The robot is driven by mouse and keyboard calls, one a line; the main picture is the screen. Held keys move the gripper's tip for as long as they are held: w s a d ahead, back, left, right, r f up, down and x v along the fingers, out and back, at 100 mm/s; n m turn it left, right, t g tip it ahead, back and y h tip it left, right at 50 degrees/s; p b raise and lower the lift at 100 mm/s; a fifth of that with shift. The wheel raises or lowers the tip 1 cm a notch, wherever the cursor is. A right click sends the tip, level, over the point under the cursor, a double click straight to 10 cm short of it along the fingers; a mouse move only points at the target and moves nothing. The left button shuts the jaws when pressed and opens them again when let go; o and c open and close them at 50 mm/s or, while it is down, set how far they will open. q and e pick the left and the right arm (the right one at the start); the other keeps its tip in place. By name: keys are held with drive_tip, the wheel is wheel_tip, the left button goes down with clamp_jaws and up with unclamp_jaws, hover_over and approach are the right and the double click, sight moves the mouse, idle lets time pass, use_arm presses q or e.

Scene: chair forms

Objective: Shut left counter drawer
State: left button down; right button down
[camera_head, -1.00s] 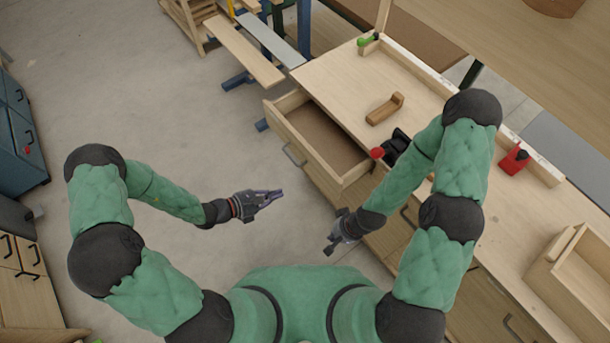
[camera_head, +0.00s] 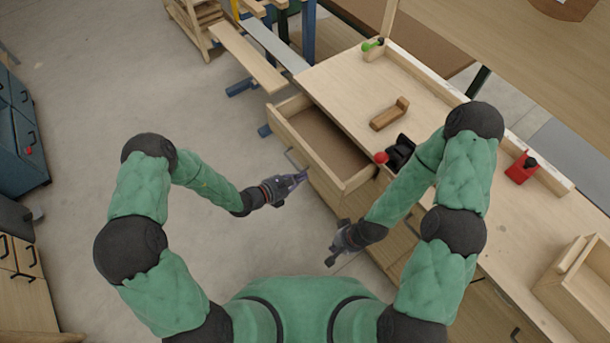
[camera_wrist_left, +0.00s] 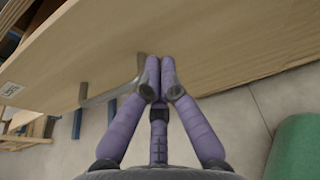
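The left counter drawer (camera_head: 311,178) is pulled out from the wooden counter, and its empty inside shows in the head view. Its grey bar handle (camera_head: 290,158) is on the front panel. My left gripper (camera_head: 300,178) is by the drawer front, close to the handle's near end. In the left wrist view its purple fingers (camera_wrist_left: 160,62) are together, with nothing seen between them, just in front of the wooden panel (camera_wrist_left: 215,45). The handle (camera_wrist_left: 112,92) lies left of the fingertips there. My right gripper (camera_head: 335,252) hangs low beside the counter; its fingers are too small to read.
On the counter top (camera_head: 350,85) are a wooden plane-like block (camera_head: 390,114), a black tool with a red knob (camera_head: 398,152), a green-handled tool (camera_head: 372,46) and a red item (camera_head: 521,168). An open wooden box (camera_head: 575,285) stands at right.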

use_arm(q)
drive_tip(key=shift+w+d, duration=0.55)
drive_tip(key=shift+d, duration=0.2)
drive_tip(key=shift+d, duration=0.1)
drive_tip(key=w+d+b, duration=0.1)
drive_tip(key=w+d, duration=0.2)
drive_tip(key=d, duration=0.1)
drive_tip(key=w+d+b, duration=0.1)
drive_tip(key=w+d, duration=0.2)
drive_tip(key=d, duration=0.1)
drive_tip(key=w+d+b, duration=0.1)
drive_tip(key=w+d, duration=0.2)
drive_tip(key=d, duration=0.1)
drive_tip(key=shift+w+d, duration=0.15)
drive_tip(key=shift+d, duration=0.25)
drive_tip(key=shift+w+d, duration=0.15)
drive_tip(key=shift+d, duration=0.05)
drive_tip(key=shift+w+r+b, duration=0.1)
drive_tip(key=shift+b, duration=0.2)
